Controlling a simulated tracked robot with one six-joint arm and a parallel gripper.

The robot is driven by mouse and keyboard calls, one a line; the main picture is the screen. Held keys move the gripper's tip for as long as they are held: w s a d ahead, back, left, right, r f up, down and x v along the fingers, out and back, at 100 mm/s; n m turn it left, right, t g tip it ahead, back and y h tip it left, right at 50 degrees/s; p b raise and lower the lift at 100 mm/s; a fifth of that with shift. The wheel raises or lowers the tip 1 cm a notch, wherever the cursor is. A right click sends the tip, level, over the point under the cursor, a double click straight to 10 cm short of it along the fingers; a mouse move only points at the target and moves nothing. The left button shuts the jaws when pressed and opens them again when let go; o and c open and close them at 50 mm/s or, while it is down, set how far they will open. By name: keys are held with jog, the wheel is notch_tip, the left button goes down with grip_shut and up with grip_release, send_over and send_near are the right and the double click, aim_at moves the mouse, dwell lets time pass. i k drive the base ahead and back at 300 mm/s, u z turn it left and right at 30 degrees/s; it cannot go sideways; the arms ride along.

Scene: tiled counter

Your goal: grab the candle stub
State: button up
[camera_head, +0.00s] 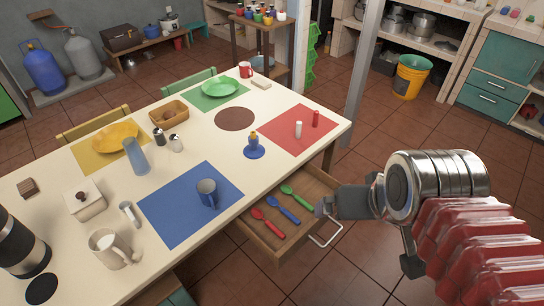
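A small white upright cylinder (298,130) and a small red upright cylinder (316,119) stand apart on the red mat (280,119) at the table's right end. Either could be the candle stub; I cannot tell which. A blue holder (254,152) with a small yellowish top stands left of the red mat, and I cannot make out if it holds a candle. My gripper (322,207) is at the centre right, beside the open drawer and in front of the red mat in the picture. Its fingers are small and seen from the side, so their opening is unclear.
The open drawer (268,235) holds red, blue and green spoons. A blue mug (207,192) stands on the blue mat (165,213). A grey post (363,75) rises behind the table's right end. A brown round mat (235,118) lies bare.

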aim_at(253, 134)
jog(key=k, duration=1.3)
jog(key=u, duration=0.25)
jog(key=i, duration=1)
jog(key=u, duration=0.85)
jog(key=i, duration=0.9)
jog(key=u, duration=0.35)
